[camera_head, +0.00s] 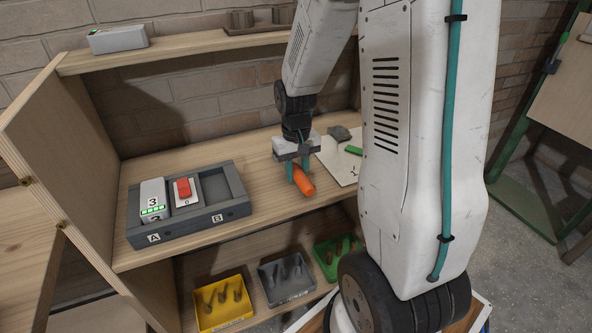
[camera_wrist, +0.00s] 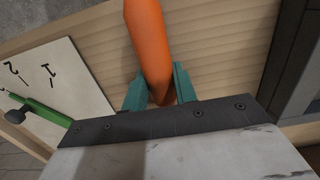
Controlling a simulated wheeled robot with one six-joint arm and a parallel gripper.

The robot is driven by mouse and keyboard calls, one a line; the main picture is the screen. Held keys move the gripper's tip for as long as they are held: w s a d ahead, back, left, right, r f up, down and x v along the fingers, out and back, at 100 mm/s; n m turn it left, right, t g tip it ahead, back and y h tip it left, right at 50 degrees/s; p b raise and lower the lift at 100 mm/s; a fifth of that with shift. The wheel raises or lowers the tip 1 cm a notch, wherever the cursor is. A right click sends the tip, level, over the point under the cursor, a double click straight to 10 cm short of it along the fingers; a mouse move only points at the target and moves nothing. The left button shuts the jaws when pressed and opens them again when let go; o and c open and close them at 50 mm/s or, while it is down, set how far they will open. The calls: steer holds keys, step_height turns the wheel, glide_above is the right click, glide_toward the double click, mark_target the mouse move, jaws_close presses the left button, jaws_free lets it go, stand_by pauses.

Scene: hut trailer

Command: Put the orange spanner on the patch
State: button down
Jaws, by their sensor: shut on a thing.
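My gripper (camera_head: 294,172), with teal fingers, is shut on the orange spanner (camera_head: 304,183), of which a thick, rounded orange part shows. The spanner is above the wooden worktop, left of the white sheet; I cannot tell whether it touches the wood. In the wrist view the spanner (camera_wrist: 149,42) runs up out of the picture from between the fingers (camera_wrist: 160,88). The white sheet (camera_wrist: 72,68), marked 1 and 2, is at the left there; it is partly behind my arm in the head view (camera_head: 341,168). No other patch can be made out.
A green tool (camera_head: 354,150) and a grey lump (camera_head: 340,133) lie by the sheet. A dark grey tray (camera_head: 193,228) with a white block (camera_head: 153,198) and a red switch (camera_head: 184,188) stands left. Yellow (camera_head: 222,305), grey and green bins sit below. A shelf (camera_head: 190,47) runs above.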

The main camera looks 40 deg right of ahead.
mark_target(296, 167)
steer(key=c, duration=1.1)
jaws_free()
steer(key=shift+f, duration=0.1)
step_height(296, 167, up, 12)
steer(key=s+a+r+n+t, duration=0.1)
steer(key=s+a+r, duration=0.3)
steer(key=s+a, duration=0.3)
steer(key=s+a+r+n, duration=0.2)
steer(key=s+a, duration=0.5)
steer(key=s, duration=0.5)
steer(key=shift+r+t, duration=0.4)
steer(key=shift+r, duration=0.45)
